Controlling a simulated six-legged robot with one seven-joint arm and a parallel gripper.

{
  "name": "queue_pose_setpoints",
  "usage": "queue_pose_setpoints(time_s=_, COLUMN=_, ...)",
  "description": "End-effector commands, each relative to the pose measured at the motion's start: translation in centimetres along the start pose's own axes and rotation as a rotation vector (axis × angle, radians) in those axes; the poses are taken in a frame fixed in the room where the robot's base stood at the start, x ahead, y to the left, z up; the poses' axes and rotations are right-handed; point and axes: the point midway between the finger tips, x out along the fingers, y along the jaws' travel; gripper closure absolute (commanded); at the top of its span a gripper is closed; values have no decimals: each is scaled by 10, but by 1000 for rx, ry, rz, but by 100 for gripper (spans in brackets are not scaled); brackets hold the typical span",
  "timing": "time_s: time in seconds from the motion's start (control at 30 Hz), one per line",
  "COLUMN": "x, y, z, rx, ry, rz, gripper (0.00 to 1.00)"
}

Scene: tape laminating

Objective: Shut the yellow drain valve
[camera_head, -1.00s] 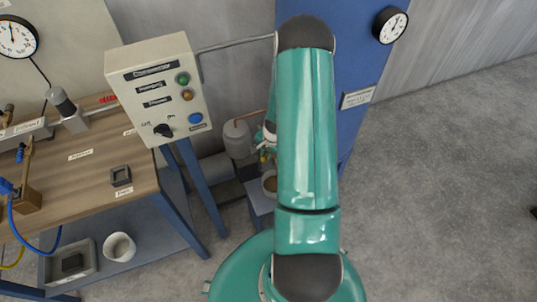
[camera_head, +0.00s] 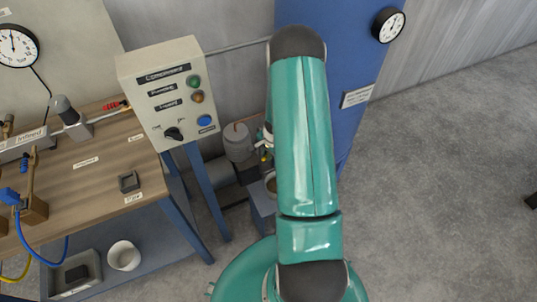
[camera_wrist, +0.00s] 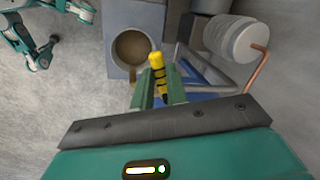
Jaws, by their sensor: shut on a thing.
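The yellow drain valve handle (camera_wrist: 156,62) shows in the wrist view as a yellow lever with dark bands. It stands between the two green fingers of my gripper (camera_wrist: 160,85), which is shut on it. The fingers hide part of its lower end. In the head view a small bit of yellow (camera_head: 264,157) shows at the left edge of my arm. My gripper is mostly hidden there behind the arm, so the valve's body and angle cannot be made out.
A grey stand (camera_wrist: 117,17) with a round brown-lined cup (camera_wrist: 133,46) is beyond the handle. A pale cylinder (camera_wrist: 236,40) with a copper pipe (camera_wrist: 258,64) is at right. A control box (camera_head: 170,92) and workbench (camera_head: 95,165) stand left.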

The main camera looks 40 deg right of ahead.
Motion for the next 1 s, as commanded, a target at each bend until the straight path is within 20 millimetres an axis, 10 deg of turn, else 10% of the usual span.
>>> queue_pose_setpoints(time_s=1.0, x=2, y=-20, z=-2, rx=395, ry=81, rz=-5, gripper=100)
